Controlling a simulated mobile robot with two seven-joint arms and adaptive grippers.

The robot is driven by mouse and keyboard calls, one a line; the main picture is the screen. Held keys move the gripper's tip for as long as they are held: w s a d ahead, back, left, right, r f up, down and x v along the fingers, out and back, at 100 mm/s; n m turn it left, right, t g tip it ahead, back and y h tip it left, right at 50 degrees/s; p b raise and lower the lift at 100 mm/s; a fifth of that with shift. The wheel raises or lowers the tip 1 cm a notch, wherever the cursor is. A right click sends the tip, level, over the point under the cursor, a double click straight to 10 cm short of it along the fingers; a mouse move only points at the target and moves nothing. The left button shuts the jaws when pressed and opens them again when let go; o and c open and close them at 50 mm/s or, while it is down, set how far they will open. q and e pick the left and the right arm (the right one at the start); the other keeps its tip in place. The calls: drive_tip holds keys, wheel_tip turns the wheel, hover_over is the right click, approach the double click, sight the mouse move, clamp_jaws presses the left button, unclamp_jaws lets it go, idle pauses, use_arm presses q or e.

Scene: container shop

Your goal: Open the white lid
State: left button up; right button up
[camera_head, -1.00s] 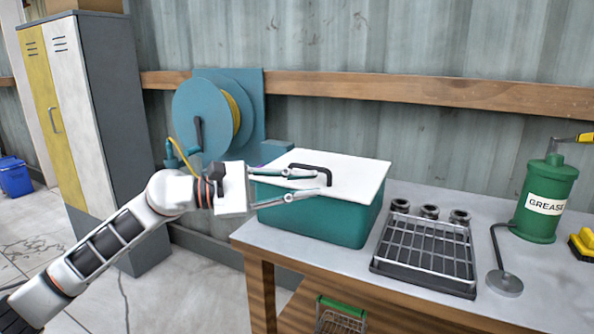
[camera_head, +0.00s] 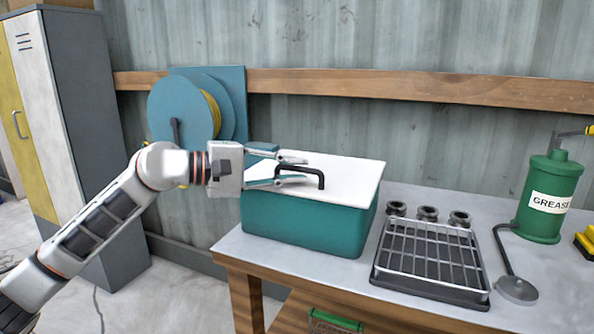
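The white lid (camera_head: 345,176) lies flat on a teal box (camera_head: 305,229) on the workbench. A black arched handle (camera_head: 312,171) stands up from the lid's left part. My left gripper (camera_head: 306,169) reaches in from the left above the lid, with its fingers pointing right. The two fingers are apart. In the picture, the handle's bar lies between them, and its right end sticks out past the fingertips. Whether either finger touches the handle is hard to tell. My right gripper is not in view.
A black tray with a wire rack (camera_head: 430,260) stands right of the box, with several dark round parts (camera_head: 428,213) behind it. A green grease can (camera_head: 550,195) stands farther right. A teal hose reel (camera_head: 180,110) is behind my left arm. The bench's front strip is narrow.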

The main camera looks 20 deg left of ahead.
use_arm(q)
drive_tip(key=shift+w+d, duration=0.35)
drive_tip(key=shift+c, duration=0.4)
clamp_jaws()
drive_tip(key=shift+r, duration=0.1)
